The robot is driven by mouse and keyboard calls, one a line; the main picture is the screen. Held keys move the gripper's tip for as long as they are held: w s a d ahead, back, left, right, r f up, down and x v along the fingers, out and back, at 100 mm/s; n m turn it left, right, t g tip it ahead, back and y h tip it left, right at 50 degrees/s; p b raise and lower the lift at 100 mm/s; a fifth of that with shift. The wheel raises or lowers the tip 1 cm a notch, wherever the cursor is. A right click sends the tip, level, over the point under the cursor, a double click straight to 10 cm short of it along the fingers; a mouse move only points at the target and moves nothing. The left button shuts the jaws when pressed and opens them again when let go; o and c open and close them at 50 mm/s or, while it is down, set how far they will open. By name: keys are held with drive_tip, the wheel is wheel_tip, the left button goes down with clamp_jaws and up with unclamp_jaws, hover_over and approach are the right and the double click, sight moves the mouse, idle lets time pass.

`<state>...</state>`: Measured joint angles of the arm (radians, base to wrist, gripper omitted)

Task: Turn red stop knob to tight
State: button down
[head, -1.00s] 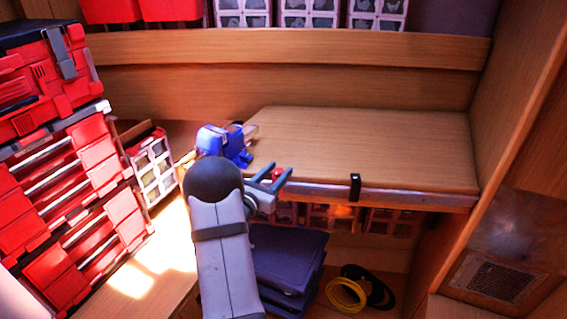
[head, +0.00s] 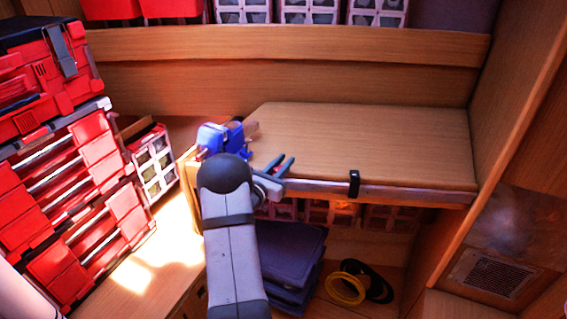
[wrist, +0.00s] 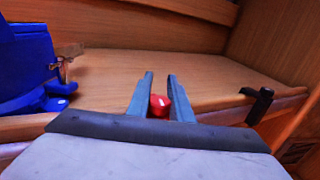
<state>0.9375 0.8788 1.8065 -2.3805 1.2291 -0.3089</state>
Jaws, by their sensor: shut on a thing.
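The red stop knob (wrist: 159,105) shows in the wrist view at the front edge of the wooden worktop, between the two blue-grey fingers of my gripper (wrist: 160,95). My gripper is shut on the knob, with a finger on either side of it. In the head view my gripper (head: 281,168) is at the worktop's front edge, and the knob is hidden there. Any tightness mark cannot be made out.
A blue vise (head: 222,137) stands left of my gripper on the worktop (head: 370,145). A black clamp (head: 354,184) sits on the front edge to the right. Red drawers (head: 65,185) fill the left. Yellow and black coils (head: 345,289) lie below. The worktop's middle is clear.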

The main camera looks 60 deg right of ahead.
drive_tip(key=shift+g+b, duration=0.3)
drive_tip(key=m+g+b, duration=0.2)
drive_tip(key=g+b, duration=0.1)
drive_tip(key=shift+s+a+f+y, duration=0.1)
drive_tip(key=shift+s+f+y, duration=0.1)
drive_tip(key=shift+s+y, duration=0.1)
drive_tip(key=m+g+b, duration=0.1)
drive_tip(key=m+g+y+b, duration=0.1)
drive_tip(key=g, duration=0.1)
drive_tip(key=shift+s+a, duration=0.1)
drive_tip(key=shift+s, duration=0.25)
drive_tip(key=shift+s+a+r+m+g+y+b, duration=0.15)
drive_tip(key=shift+m+g+y+b, duration=0.2)
drive_tip(key=shift+m+g, duration=0.2)
drive_tip(key=shift+s+r+m+g+y+b, duration=0.1)
drive_tip(key=shift+s+m+g+y+b, duration=0.1)
drive_tip(key=shift+m+g+y, duration=0.25)
drive_tip(key=shift+g, duration=0.3)
drive_tip(key=c, duration=1.6)
unclamp_jaws()
drive_tip(key=shift+w+a, duration=0.1)
